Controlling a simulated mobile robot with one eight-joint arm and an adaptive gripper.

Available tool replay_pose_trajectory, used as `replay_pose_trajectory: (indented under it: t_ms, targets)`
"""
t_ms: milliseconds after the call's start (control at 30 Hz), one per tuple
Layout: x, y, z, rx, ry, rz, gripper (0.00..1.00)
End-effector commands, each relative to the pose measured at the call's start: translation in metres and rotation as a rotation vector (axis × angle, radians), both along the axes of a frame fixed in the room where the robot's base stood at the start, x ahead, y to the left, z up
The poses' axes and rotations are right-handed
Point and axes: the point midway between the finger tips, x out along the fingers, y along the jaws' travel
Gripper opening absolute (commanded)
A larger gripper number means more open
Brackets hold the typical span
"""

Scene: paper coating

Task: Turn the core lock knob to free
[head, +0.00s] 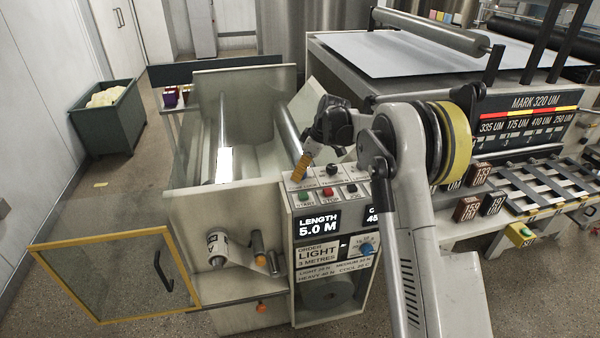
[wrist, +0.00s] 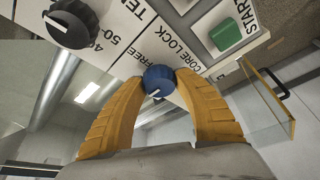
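The core lock knob (wrist: 158,80) is small and blue in the wrist view, beside the printed words CORE LOCK and FREE. A white mark shows on its lower edge, away from the CORE LOCK lettering. My gripper (wrist: 160,79) has orange fingers, one on each side of the knob, with the tips appearing to touch it. In the head view my gripper (head: 299,175) points down at the top panel of the control box (head: 318,188), and the blue knob cannot be made out there.
A black tension knob (wrist: 70,22) and a green START button (wrist: 226,35) are close by. A red button (head: 328,192) is on the panel. A yellow-framed clear door (head: 115,262) stands open at left. A yellow roll (head: 456,142) shows behind my arm.

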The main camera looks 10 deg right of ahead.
Motion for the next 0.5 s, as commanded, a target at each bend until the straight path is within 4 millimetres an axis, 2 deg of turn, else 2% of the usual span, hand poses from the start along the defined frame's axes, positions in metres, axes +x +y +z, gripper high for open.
replay_pose_trajectory:
  t_ms: [33,67,100,500]
  targets:
    - [0.0000,0.0000,0.0001,0.000,0.000,0.000,0.19]
    - [0.0000,-0.0001,0.0002,0.000,0.000,0.000,0.10]
    - [0.0000,0.0000,0.0001,0.000,0.000,0.000,0.07]
    - [-0.0003,-0.0001,0.0000,-0.001,-0.001,-0.032,0.07]
